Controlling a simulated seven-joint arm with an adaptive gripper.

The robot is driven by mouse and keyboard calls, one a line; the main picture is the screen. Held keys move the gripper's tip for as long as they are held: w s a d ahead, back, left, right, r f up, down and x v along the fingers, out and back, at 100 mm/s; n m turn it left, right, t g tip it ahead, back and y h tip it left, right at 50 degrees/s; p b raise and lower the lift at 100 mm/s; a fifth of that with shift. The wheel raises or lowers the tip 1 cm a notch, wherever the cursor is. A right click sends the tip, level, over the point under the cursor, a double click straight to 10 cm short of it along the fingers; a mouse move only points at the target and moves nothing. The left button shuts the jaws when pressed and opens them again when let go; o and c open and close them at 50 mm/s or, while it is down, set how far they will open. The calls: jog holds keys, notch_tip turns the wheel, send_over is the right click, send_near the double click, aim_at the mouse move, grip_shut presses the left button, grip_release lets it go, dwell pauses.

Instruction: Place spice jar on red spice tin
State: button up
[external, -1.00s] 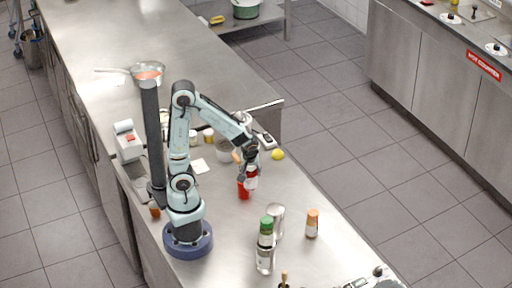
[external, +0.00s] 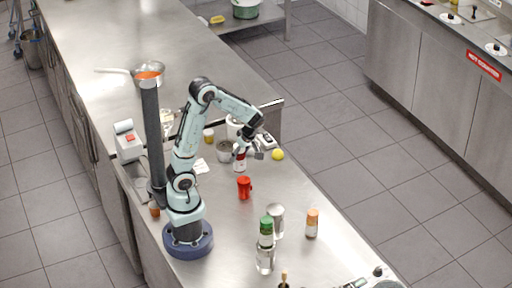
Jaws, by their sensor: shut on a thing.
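The red spice tin (external: 244,187) stands upright on the steel counter, in front of my arm, with its top uncovered. My gripper (external: 247,153) is farther back along the counter, behind and above the tin. It is shut on the spice jar (external: 240,162), a small jar with a white label and some dark red. The jar is apart from the tin. The fingers are small here and partly hide the jar's upper part. I cannot tell exactly how high it hangs above the counter.
A green-capped bottle (external: 265,250), a silver shaker (external: 277,213) and an orange-capped jar (external: 312,224) stand nearer. Counter right of the tin is clear.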

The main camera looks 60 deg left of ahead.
aim_at(244, 164)
jog(key=shift+w+a+f, duration=0.3)
jog(key=shift+w+f, duration=0.35)
jog(key=shift+f, duration=0.2)
jog(key=shift+w+a+f, duration=0.1)
jog(key=shift+w+f, duration=0.05)
jog(key=shift+f, duration=0.8)
jog(key=shift+w+f, duration=0.1)
jog(key=shift+f, duration=0.85)
jog(key=shift+f, duration=0.1)
jog(key=o, duration=1.2)
